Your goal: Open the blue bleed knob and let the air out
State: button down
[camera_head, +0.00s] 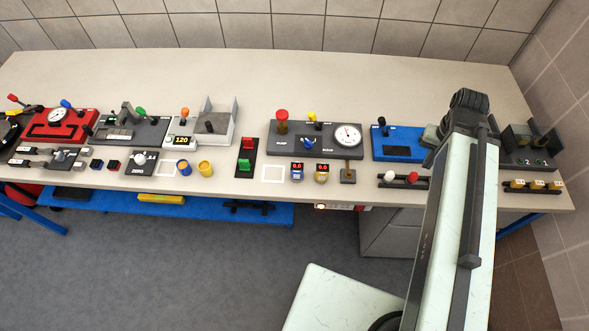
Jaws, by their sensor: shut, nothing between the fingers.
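A blue knob (306,142) sits on the dark grey panel (344,151) in the middle of the bench, below a yellow knob (311,117). A red mushroom-shaped knob (281,117) is on its left and a round white gauge (347,135) on its right. The small labels on this panel are too blurred to read surely. Another blue knob (65,104) is at the far left, by a red unit with a gauge (57,114). My arm rises at the right, well away from both knobs. My gripper's fingers do not show; the arm hides that area.
A blue board (398,149) lies right of the panel, beside my arm. Blue and yellow cups (205,169), a red-and-green switch plate (246,158) and small red-display units (297,171) line the front. The bench top (330,85) behind the panels is clear.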

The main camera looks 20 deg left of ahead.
aim_at(308, 145)
jog(key=u, duration=0.05)
jog(key=k, duration=0.3)
jog(key=u, duration=0.8)
jog(key=i, duration=1.2)
jog(key=u, duration=0.25)
